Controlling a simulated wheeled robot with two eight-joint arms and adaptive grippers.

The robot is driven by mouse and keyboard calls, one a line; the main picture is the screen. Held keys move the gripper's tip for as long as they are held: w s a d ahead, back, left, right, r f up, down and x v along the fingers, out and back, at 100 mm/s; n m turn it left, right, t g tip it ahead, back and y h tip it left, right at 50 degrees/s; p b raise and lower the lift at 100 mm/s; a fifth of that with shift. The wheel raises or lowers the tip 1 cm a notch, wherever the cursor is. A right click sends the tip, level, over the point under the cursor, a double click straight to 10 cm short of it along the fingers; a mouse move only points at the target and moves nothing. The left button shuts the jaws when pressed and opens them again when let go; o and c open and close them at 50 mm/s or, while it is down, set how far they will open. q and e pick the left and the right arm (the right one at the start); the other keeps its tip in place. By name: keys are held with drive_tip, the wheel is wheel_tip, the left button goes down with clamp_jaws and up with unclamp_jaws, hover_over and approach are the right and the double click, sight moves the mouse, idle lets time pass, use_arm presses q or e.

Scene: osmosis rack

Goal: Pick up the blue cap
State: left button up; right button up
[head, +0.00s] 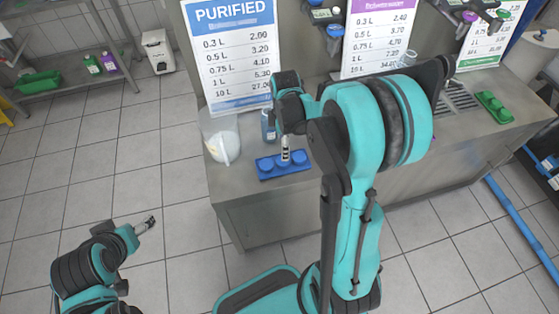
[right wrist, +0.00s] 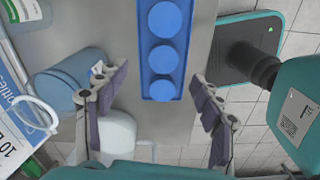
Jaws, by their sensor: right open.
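A blue cap holder (head: 286,174) with round blue caps lies flat near the front edge of the steel counter. One blue cap (head: 265,164) shows at its left end in the head view; my gripper partly covers the middle. The right wrist view shows three blue caps in a row: the far one (right wrist: 165,19), the middle one (right wrist: 163,59) and the near one (right wrist: 162,90). My right gripper (head: 286,157) points down over the holder, open, its fingers on either side of the near end, with nothing held. My left gripper (head: 151,221) hangs over the floor, too small to judge.
A blue bottle (head: 268,126) and a clear container with white contents (head: 222,140) stand left of and behind the holder. A price board (head: 238,60) rises behind. A green holder (head: 494,106) lies at the counter's right end.

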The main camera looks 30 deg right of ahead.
sight(282, 165)
drive_tip(key=f+b, duration=0.1)
drive_tip(key=f, duration=0.1)
drive_tip(key=f+b, duration=0.1)
drive_tip(key=f, duration=0.2)
drive_tip(key=f+b, duration=0.1)
drive_tip(key=f, duration=0.1)
drive_tip(key=shift+s+a+f, duration=0.15)
drive_tip(key=shift+s+a, duration=0.05)
drive_tip(key=shift+a, duration=0.2)
drive_tip(key=c, duration=0.8)
